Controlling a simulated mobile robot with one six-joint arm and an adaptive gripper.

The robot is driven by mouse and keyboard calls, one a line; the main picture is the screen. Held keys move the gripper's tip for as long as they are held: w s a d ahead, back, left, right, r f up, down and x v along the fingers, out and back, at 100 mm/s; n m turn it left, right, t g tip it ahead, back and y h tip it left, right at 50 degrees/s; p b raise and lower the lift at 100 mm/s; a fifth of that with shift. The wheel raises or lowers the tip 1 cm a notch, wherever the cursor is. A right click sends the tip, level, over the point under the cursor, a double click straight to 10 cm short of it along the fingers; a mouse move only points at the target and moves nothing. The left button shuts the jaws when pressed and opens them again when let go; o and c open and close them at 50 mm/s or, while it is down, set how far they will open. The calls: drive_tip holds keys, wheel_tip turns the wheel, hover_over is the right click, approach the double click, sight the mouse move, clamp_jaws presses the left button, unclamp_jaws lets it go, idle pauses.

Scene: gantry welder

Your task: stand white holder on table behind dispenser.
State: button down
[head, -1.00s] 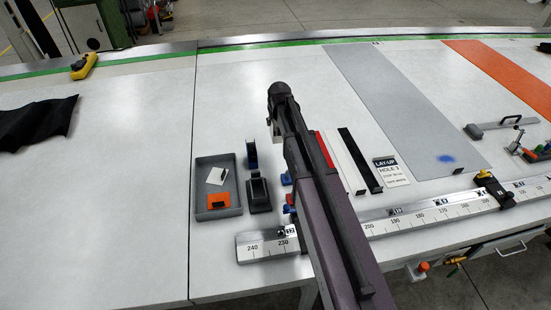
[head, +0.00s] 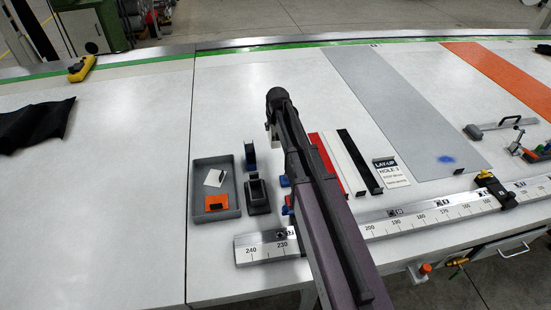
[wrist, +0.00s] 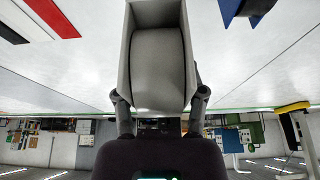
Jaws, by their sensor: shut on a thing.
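The white holder (wrist: 158,62) is a pale, box-like piece with a curved inner face. In the wrist view it sits between the fingers of my gripper (wrist: 158,100), which is shut on it. The holder's far end runs out of the picture. In the head view my arm hides most of the gripper and holder. A black dispenser-like piece (head: 257,193) stands on the table left of my arm. Behind it stands a blue and black piece (head: 250,156), and a similar blue piece (wrist: 248,8) shows in the wrist view. I cannot tell for certain which is the dispenser.
A grey tray (head: 198,196) with a white card and an orange piece stands left of the dispenser-like piece. Red, white and black strips (head: 360,160) lie right of my arm. A ruler rail (head: 385,222) runs along the front. The table behind the small pieces is clear.

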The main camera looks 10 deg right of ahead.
drive_tip(key=shift+f+b, duration=3.1)
drive_tip(key=shift+f, duration=0.05)
drive_tip(key=shift+f+b, duration=1.9)
drive_tip(key=shift+f, duration=0.1)
drive_tip(key=shift+c, duration=0.8)
unclamp_jaws()
drive_tip(key=shift+r, duration=0.2)
drive_tip(key=p+v, duration=1.1)
drive_tip(key=v, duration=0.1)
